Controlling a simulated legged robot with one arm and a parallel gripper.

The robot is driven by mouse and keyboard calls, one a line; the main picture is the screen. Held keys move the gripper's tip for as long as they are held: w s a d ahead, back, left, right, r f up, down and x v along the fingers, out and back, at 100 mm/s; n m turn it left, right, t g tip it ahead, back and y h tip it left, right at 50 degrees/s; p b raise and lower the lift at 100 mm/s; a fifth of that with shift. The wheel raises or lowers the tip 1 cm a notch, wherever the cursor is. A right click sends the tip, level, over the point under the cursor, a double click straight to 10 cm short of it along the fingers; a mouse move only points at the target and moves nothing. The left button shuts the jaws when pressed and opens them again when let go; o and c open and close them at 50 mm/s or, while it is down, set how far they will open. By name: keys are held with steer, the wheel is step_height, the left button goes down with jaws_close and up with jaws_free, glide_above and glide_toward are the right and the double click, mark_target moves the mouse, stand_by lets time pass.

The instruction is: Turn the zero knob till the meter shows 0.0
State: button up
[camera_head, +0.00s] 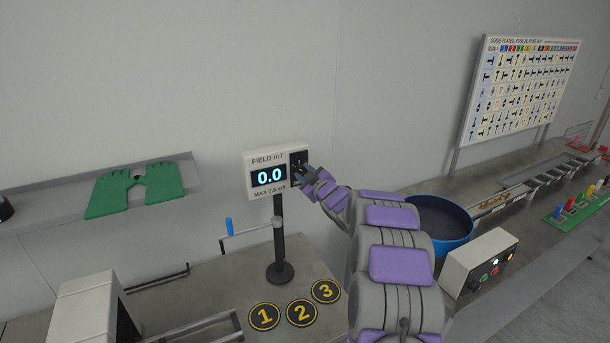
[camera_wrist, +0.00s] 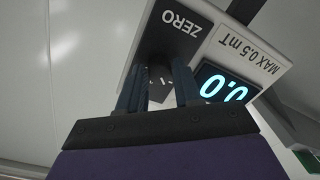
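The meter (camera_head: 250,160) is a pale box on a black post, labelled FIELD mT and MAX 0.5 mT. Its display (camera_head: 269,177) reads 0.0 in glowing digits, and the display in the wrist view (camera_wrist: 224,88) also reads 0.0, upside down. A dark panel on the meter carries the word ZERO (camera_wrist: 181,20). The dark zero knob (camera_wrist: 160,84) shows between the fingers in the wrist view. My gripper (camera_wrist: 160,80) is at the knob with one finger on each side of it. Whether the fingers press on the knob is hard to tell.
Numbered discs (camera_head: 302,312) lie in front of the stand. A blue bowl (camera_head: 455,247) and a button box (camera_head: 470,265) stand to the right.

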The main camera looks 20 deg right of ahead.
steer(key=o, duration=0.3)
steer(key=shift+o, duration=0.2)
steer(key=shift+s, duration=0.1)
steer(key=s+d+p, duration=0.1)
steer(key=s, duration=1.6)
steer(key=shift+r, duration=0.2)
steer(key=shift+d, duration=0.15)
